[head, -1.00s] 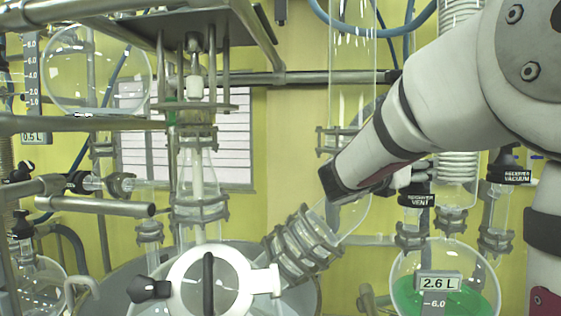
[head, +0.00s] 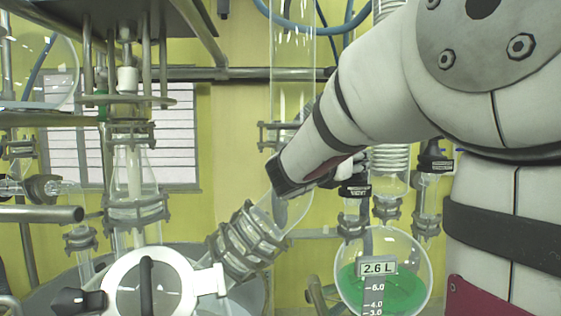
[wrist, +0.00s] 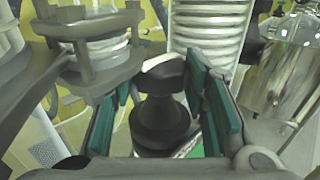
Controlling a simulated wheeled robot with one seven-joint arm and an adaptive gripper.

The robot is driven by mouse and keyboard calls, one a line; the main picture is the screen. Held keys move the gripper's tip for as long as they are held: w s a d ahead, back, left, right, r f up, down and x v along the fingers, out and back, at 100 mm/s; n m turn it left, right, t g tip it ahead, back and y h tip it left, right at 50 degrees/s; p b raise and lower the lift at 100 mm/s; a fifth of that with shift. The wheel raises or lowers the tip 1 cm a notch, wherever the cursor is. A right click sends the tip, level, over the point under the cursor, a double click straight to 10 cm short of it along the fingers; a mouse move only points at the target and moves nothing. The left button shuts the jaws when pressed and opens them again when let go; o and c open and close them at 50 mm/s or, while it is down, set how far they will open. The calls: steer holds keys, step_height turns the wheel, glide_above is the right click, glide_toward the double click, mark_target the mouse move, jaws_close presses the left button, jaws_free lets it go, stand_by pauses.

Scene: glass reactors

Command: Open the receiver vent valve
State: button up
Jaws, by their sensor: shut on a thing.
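The receiver vent valve has a black knob and a tag reading VENT (head: 354,190). It stands above the round receiver flask (head: 383,278), which holds green liquid and bears a 2.6 L readout. My gripper (head: 350,169) is at the valve's top in the head view, partly hidden by my arm. In the wrist view, my gripper's teal-padded fingers (wrist: 163,82) stand on both sides of the black valve knob (wrist: 160,110) and are shut on it. The valve's inner opening does not show.
A coiled glass condenser (wrist: 208,35) stands close behind the fingers. A clamped glass joint (wrist: 95,40) is close on their left. The receiver vacuum valve (head: 434,160) is to the right of the vent. A white-rimmed reactor port (head: 150,285) is at lower left.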

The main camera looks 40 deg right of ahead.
steer(key=n+t+y+b, duration=0.1)
steer(key=t+b, duration=0.1)
steer(key=n+t+y+b, duration=0.1)
steer(key=n+t+b, duration=0.1)
steer(key=b, duration=0.1)
steer(key=n+t+y+b, duration=0.1)
steer(key=t+b, duration=0.1)
steer(key=b, duration=0.1)
steer(key=shift+s+d+f+n+t+y, duration=0.15)
steer(key=shift+f+n+t+y, duration=0.1)
steer(key=shift+n+t+y, duration=0.05)
steer(key=n+t+y+b, duration=0.2)
steer(key=b, duration=0.1)
steer(key=shift+s+d+n+t+y+b, duration=0.1)
steer(key=shift+s+n+t+y+b, duration=0.05)
steer(key=shift+n+t+y+b, duration=0.2)
steer(key=n+t+y, duration=0.1)
steer(key=y, duration=0.1)
steer(key=n+t+y+b, duration=0.1)
steer(key=shift+s+d+r+n+y+b, duration=0.15)
steer(key=shift+d+r+n+y+b, duration=0.1)
steer(key=shift+y+b, duration=0.1)
steer(key=shift+s+d+n+t+y+p, duration=0.15)
steer(key=shift+n+t+y, duration=0.3)
steer(key=shift+n+y, duration=0.75)
steer(key=shift+w+n+t+y+p, duration=0.15)
steer(key=shift+n+t+y, duration=0.4)
steer(key=shift+y, duration=1.05)
steer(key=shift+s+r+n, duration=0.1)
steer(key=shift+n, duration=0.15)
